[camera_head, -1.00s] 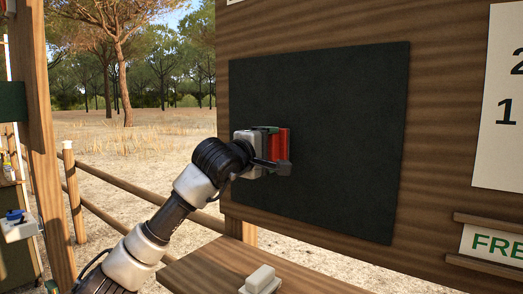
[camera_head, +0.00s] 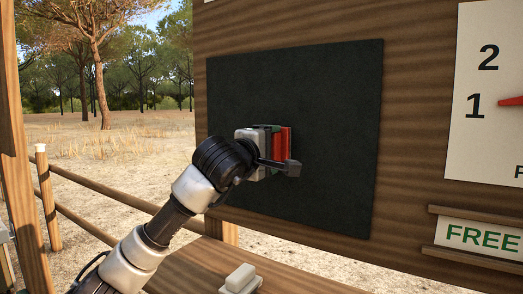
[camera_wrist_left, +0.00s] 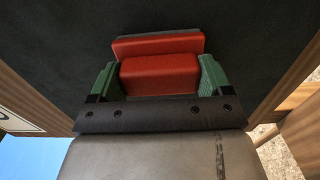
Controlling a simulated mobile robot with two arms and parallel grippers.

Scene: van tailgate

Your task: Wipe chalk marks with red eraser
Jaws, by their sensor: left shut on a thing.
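A dark chalkboard (camera_head: 325,110) hangs on the wooden wall. I see no chalk marks on the parts that show. My left gripper (camera_head: 275,150) is in front of the board's middle, shut on the red eraser (camera_head: 284,145). The left wrist view shows the eraser (camera_wrist_left: 160,72) between the two green fingers (camera_wrist_left: 158,82), with its far, dark-edged side facing the board (camera_wrist_left: 60,50). I cannot tell whether the eraser touches the board. The gripper and arm hide part of the board's lower left. My right gripper is not in view.
A wooden shelf (camera_head: 195,262) juts out below the board, with a white block (camera_head: 241,278) on it. A white number sign (camera_head: 490,130) and a "FREE" sign (camera_head: 480,237) are on the wall at right. A wooden fence (camera_head: 120,205) stands at left.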

